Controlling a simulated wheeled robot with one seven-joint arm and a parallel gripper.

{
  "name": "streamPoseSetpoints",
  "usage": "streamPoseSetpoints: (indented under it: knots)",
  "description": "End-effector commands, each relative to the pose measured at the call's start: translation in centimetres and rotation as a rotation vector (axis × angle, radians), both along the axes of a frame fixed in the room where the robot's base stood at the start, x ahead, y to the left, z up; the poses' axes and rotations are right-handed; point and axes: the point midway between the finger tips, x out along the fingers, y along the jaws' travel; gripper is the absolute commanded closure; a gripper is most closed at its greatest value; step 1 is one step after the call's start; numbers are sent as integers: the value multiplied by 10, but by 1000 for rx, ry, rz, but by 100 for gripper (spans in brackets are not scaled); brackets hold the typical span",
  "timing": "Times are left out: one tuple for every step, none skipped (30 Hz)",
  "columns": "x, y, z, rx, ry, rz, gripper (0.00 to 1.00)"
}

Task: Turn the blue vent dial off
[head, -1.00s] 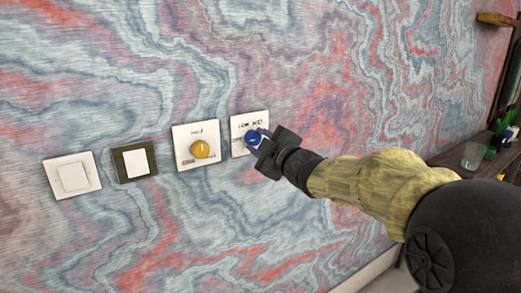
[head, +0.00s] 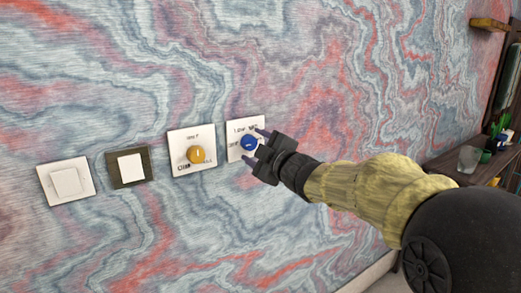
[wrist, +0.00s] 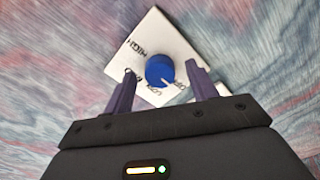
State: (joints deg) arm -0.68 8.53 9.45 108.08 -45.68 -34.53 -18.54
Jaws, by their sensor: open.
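The blue vent dial (head: 248,143) is a round knob on a white square plate (head: 236,126) on the wall. Its plate carries printed labels, and HIGH reads in the wrist view. My gripper (head: 256,146) is open beside the dial, its two dark fingers spread with one above and one below it in the head view. In the wrist view, the blue dial (wrist: 159,71) shows between the open fingertips, with a gap on each side. A pale pointer mark on the dial points to the lower right there. Some lettering is hidden by the fingers.
Left of the vent plate are a white plate with a yellow dial (head: 196,155), a dark-framed switch (head: 130,166) and a white switch (head: 66,184). A wooden shelf with a clear glass (head: 468,159) stands at the far right. The wall above is clear.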

Motion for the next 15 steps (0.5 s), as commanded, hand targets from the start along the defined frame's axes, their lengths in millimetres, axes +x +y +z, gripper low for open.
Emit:
streamPoseSetpoints:
  knots:
    - [-1, 0, 1, 1, -1, 0, 43]
    - [-2, -1, 1, 1, -1, 0, 43]
    - [-4, -2, 1, 0, -2, 0, 43]
    - [-6, -4, 1, 0, -1, -1, 43]
    - [-8, -5, 1, 0, -1, -1, 43]
    - [-11, -8, 1, 0, -2, -2, 43]
    - [-15, -10, 2, 0, -2, -1, 43]
    - [-19, -13, 2, 0, -2, -1, 43]
    - [-25, -17, 2, 0, -2, -1, 43]
    - [-29, -20, 2, -1, -2, -2, 43]
    - [-34, -23, 2, 0, -3, -2, 43]
    - [-41, -28, 2, -1, -3, -2, 43]
    - [-46, -32, 2, -1, -2, -3, 43]
    - [-51, -35, 2, 0, -2, -3, 43]
    - [-57, -39, 2, -1, -3, -2, 43]
